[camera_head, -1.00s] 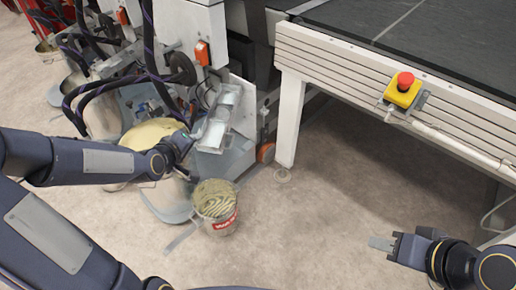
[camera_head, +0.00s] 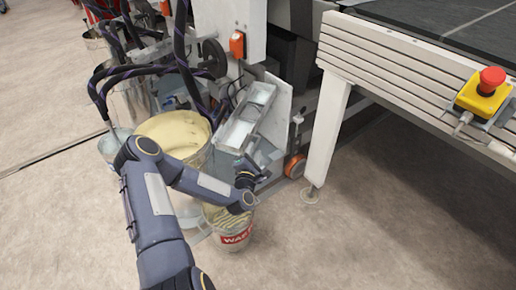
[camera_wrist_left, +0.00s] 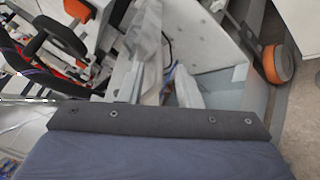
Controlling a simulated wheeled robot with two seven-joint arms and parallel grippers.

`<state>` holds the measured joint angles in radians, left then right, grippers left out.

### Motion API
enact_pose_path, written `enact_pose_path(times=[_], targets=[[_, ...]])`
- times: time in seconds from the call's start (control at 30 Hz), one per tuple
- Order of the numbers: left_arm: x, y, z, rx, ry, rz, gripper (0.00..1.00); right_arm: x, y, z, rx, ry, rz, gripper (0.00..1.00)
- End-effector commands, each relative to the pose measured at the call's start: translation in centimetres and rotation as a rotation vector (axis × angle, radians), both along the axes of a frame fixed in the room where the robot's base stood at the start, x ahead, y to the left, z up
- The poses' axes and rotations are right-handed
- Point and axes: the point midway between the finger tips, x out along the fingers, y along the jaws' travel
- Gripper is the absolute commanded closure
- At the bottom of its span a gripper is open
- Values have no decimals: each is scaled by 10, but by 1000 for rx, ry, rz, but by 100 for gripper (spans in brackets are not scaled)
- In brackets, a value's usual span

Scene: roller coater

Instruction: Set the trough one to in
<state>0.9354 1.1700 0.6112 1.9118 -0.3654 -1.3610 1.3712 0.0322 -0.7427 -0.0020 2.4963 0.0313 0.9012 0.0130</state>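The trough (camera_head: 247,118) is a narrow grey metal tray, tilted, on the side of the white machine. A pale metal channel (camera_wrist_left: 140,50), which looks like the trough, shows in the left wrist view. My left gripper (camera_head: 246,166) is just below the trough's lower end, above the small bucket. Whether it touches the trough I cannot tell. Its fingers are small and partly hidden, so their opening is unclear. In the left wrist view mostly its dark body shows. My right gripper is out of view.
A large tub of cream paint (camera_head: 172,132) stands left of the trough, partly behind my left arm. A small labelled bucket (camera_head: 236,238) stands below my gripper. An orange caster (camera_head: 295,166) and a white table leg (camera_head: 327,130) are to the right. The right floor is clear.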

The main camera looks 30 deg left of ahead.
Motion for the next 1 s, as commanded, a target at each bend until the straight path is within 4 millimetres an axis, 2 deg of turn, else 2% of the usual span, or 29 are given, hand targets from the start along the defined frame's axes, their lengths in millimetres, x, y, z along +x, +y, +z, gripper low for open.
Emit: enact_pose_path(times=[0.1,0.23,0.57,0.8,1.0], targets=[[18,6,-1,2,-3,1,69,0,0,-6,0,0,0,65],[29,10,0,0,-1,-1,69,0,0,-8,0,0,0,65],[34,11,1,0,1,-1,69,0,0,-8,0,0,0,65],[33,11,0,1,1,-2,99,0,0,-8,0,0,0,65],[33,11,0,-1,2,-2,100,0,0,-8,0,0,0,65]])
